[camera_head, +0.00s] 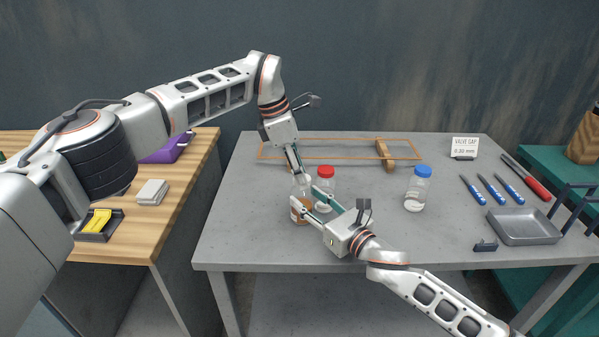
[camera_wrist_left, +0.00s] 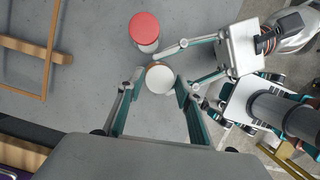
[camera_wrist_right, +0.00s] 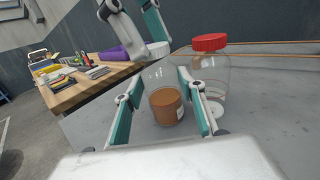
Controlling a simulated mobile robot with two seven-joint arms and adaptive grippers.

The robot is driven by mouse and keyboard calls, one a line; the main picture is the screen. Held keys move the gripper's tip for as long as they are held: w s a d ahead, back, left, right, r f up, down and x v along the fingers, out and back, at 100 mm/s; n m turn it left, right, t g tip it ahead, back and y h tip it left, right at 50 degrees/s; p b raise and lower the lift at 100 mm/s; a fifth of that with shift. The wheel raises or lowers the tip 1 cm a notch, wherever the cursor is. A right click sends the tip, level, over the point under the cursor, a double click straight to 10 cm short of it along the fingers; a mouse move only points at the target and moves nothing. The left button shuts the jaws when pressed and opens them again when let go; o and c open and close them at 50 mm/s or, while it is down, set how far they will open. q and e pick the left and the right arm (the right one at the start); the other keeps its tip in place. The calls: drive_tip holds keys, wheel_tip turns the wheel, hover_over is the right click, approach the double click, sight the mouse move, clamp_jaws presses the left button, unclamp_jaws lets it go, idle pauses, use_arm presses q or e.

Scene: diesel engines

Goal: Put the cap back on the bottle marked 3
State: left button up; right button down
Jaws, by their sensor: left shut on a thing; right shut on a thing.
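A clear bottle with brown contents (camera_head: 301,211) stands upright near the table's front left; its brown lower part shows in the right wrist view (camera_wrist_right: 166,104). My right gripper (camera_head: 312,206) is shut on this bottle from the side. My left gripper (camera_head: 299,177) points down from above and is shut on a white cap (camera_wrist_left: 161,79). No number is readable on the bottle.
A red-capped bottle (camera_head: 326,183) stands close behind and right of the held bottle. A blue-capped bottle (camera_head: 419,190) stands further right. An orange frame (camera_head: 340,157) lies behind. Blue-handled tools (camera_head: 490,189) and a grey tray (camera_head: 524,228) are at right.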

idle(0.3)
use_arm(q)
drive_tip(key=o, duration=0.7)
drive_tip(key=shift+c, duration=0.2)
drive_tip(key=shift+r, duration=2.3)
drive_tip(key=o, duration=0.5)
drive_tip(key=shift+o, duration=0.2)
drive_tip(key=shift+r, duration=0.1)
drive_tip(key=v, duration=1.1)
drive_tip(key=shift+a+r, duration=0.2)
drive_tip(key=shift+r, duration=0.15)
